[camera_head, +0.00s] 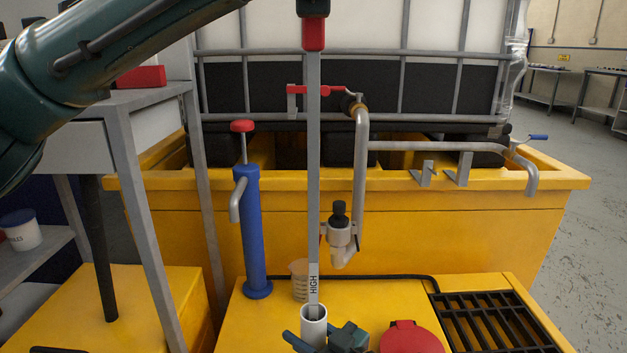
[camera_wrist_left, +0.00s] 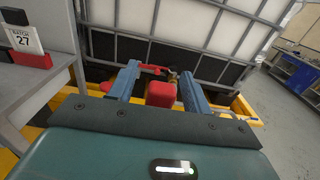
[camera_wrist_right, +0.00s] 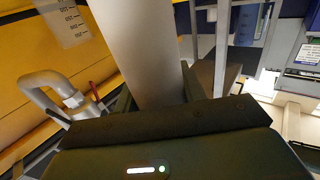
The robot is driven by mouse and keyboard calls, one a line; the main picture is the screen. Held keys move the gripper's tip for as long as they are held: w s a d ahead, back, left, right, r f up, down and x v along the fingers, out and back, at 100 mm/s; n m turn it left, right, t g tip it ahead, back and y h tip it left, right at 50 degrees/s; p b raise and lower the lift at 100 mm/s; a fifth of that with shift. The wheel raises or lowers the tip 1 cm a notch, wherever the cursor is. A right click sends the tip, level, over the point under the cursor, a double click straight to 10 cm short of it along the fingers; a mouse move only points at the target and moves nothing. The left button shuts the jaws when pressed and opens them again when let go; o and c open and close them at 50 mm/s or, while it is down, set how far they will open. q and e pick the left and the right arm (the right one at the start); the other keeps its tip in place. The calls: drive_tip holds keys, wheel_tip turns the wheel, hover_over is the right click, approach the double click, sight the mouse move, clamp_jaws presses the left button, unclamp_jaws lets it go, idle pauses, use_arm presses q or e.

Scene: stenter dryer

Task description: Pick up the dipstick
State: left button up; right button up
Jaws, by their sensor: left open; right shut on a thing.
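The dipstick (camera_head: 313,180) is a long flat grey stick with a red grip, standing upright; "HIGH" is marked near its lower end. That end goes into the mouth of a white tube (camera_head: 313,322). My right gripper (camera_head: 328,341) is shut on the white tube, which fills the middle of the right wrist view (camera_wrist_right: 142,50). In the left wrist view the dipstick's red grip (camera_wrist_left: 161,94) shows between the open fingers of my left gripper (camera_wrist_left: 165,85); I cannot tell whether they touch it. A dark part covers the grip's top in the head view.
A caged white tank (camera_head: 290,30) stands behind in a yellow tray (camera_head: 450,230). A blue hand pump (camera_head: 253,230) is left of the dipstick, a bent grey pipe (camera_head: 361,170) right. A red lid (camera_head: 410,338) and black grate (camera_head: 490,320) are at front right. A grey table (camera_head: 120,98) is left.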

use_arm(q)
clamp_jaws()
idle(0.4)
drive_tip(key=shift+r, duration=0.1)
wheel_tip(320, 180, up, 10)
idle(0.6)
use_arm(e)
drive_tip(key=o, duration=1.1)
